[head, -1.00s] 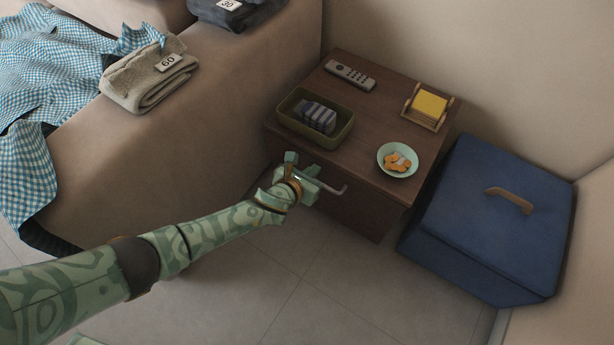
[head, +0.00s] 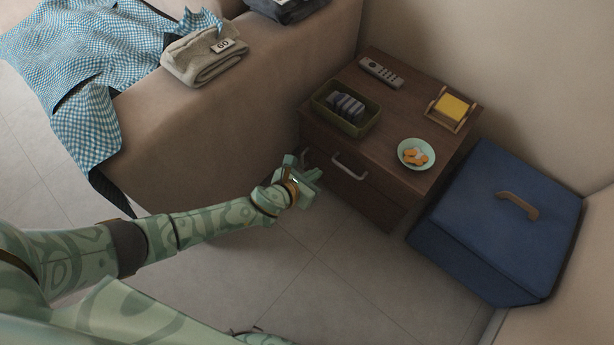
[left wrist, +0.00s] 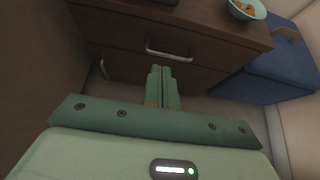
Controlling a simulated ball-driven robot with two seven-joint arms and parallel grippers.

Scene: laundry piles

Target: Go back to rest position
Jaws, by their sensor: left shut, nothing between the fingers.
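My left gripper (head: 304,178) is in front of the brown nightstand (head: 400,108), to the left of its drawer handle (head: 349,167) in the head view. In the left wrist view its two green fingers (left wrist: 162,88) are together with nothing between them, and the handle (left wrist: 168,52) lies just beyond their tips. The fingers appear clear of the handle. The drawer front looks closed.
On the nightstand are an olive tray (head: 369,126) with dark folded items, a remote (head: 381,72), a yellow note block (head: 453,106) and a bowl (head: 402,147) of orange pieces. A blue lidded box (head: 480,245) stands right. A sofa (head: 240,120) holds laundry. The floor in front is free.

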